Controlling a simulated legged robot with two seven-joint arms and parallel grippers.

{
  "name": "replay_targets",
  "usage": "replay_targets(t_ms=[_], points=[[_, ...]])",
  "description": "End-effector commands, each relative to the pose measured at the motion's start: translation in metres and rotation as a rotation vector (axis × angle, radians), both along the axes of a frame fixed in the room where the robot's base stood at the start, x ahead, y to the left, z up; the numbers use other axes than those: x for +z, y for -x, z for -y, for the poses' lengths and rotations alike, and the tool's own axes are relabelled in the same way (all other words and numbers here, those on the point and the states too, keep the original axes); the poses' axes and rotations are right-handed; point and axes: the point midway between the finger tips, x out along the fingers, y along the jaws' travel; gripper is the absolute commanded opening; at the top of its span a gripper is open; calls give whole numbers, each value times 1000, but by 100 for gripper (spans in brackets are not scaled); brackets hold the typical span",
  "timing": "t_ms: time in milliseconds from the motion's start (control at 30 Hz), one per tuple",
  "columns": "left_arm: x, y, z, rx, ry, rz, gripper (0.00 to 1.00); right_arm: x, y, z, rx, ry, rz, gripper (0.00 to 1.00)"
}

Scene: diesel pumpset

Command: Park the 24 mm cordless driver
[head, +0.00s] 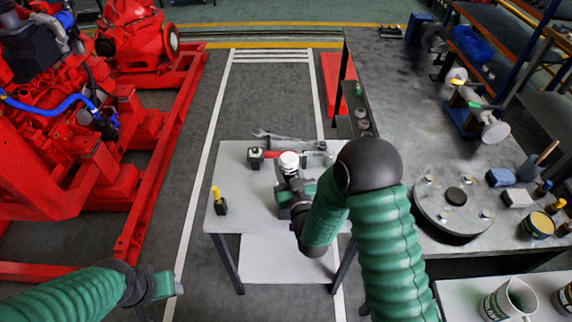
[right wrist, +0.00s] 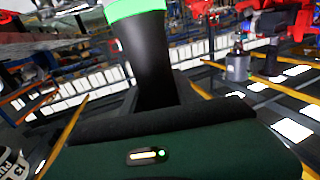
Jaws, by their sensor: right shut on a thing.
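In the head view my right arm reaches over the small grey table (head: 240,180), and my right gripper (head: 296,196) is at the table's right part, largely hidden by its own wrist. In the right wrist view the driver's black grip (right wrist: 146,62), with a bright green band (right wrist: 136,9) at its top, stands between the dark jaws. I take this as the cordless driver; its socket end cannot be made out. A white-topped cylinder (head: 289,161) shows just beyond the gripper. My left gripper (head: 166,286) is low at the left, away from the table; its jaws are unclear.
Wrenches (head: 280,137), a red-handled tool (head: 285,154), a dark block (head: 255,158) and a yellow-handled tool (head: 216,200) are on the table. Red pump machinery (head: 130,190) stands left. A workbench (head: 400,100) with a round flange (head: 455,205) stands right.

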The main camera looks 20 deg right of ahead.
Motion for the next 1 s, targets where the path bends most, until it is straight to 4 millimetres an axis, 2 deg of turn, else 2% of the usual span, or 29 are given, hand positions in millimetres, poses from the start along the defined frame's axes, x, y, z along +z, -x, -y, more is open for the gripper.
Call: replay_targets(t_ms=[467, 500, 667, 1000], points=[[-9, 0, 0, 0, 0, 0, 52, -8, 0, 0, 0, 0, 4, 0], [-8, 0, 0, 0, 0, 0, 52, -7, 0, 0, 0, 0, 4, 39], [-8, 0, 0, 0, 0, 0, 52, -8, 0, 0, 0, 0, 2, 60], [-9, 0, 0, 0, 0, 0, 52, -10, -1, 0, 0, 0, -3, 61]])
